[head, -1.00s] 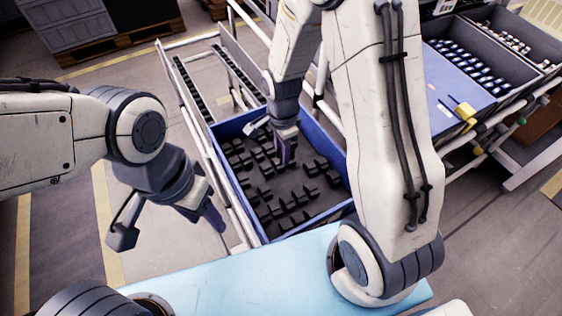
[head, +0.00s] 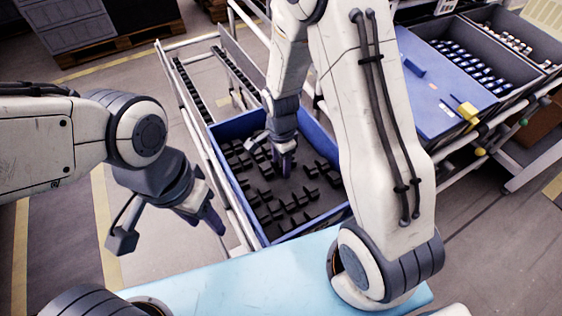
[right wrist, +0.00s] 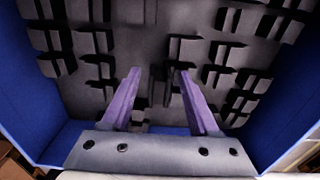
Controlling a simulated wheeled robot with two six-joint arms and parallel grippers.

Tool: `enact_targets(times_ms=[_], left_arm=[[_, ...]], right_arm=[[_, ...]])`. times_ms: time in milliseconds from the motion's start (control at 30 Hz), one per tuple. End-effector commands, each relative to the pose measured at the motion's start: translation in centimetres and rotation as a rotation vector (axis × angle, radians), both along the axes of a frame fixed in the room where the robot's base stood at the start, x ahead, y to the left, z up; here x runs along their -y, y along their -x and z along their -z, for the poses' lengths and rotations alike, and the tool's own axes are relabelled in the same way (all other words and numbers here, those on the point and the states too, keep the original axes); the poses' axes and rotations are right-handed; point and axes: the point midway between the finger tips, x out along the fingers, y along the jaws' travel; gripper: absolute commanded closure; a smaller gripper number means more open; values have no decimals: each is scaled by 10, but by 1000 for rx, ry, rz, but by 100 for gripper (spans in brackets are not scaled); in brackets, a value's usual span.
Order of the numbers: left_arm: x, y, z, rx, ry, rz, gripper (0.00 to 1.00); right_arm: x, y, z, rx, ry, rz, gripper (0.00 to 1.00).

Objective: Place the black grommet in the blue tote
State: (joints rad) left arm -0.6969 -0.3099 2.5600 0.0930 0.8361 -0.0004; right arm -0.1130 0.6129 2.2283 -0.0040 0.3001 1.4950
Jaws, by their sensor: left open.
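The blue tote (head: 326,219) stands in the middle of the head view with several black grommets (head: 300,203) spread over its dark floor. It also fills the right wrist view, its blue wall (right wrist: 297,112) at the sides. My right gripper (head: 284,172) is inside the tote, low over the floor. In the right wrist view its two purple fingers (right wrist: 158,72) stand apart, with dark grommets close to the tips; I see none clamped. Which grommet is the task's one I cannot tell. My left gripper (head: 217,224) is open and empty, outside the tote at the left.
A metal rack with roller rails (head: 196,95) runs behind and left of the tote. A pale blue surface (head: 240,275) lies in front. Bins with small parts (head: 470,62) and a yellow object (head: 467,110) are at the right.

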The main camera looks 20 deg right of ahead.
Motion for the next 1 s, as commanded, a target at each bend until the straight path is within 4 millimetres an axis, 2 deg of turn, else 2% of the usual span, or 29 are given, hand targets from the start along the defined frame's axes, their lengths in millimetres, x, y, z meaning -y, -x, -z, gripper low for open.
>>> enact_targets(times_ms=[267, 433, 800, 1000], left_arm=[[0, 0, 0, 0, 0, 0, 50], [0, 0, -6, 0, 0, 0, 50], [0, 0, -22, 0, 0, 0, 50], [0, 0, -26, 0, 0, 0, 50]], right_arm=[[0, 0, -1, 0, 0, 0, 39], [0, -1, -15, 3, -1, 0, 39], [0, -1, -94, 6, -1, 0, 39], [0, -1, -120, 3, -1, 0, 39]])
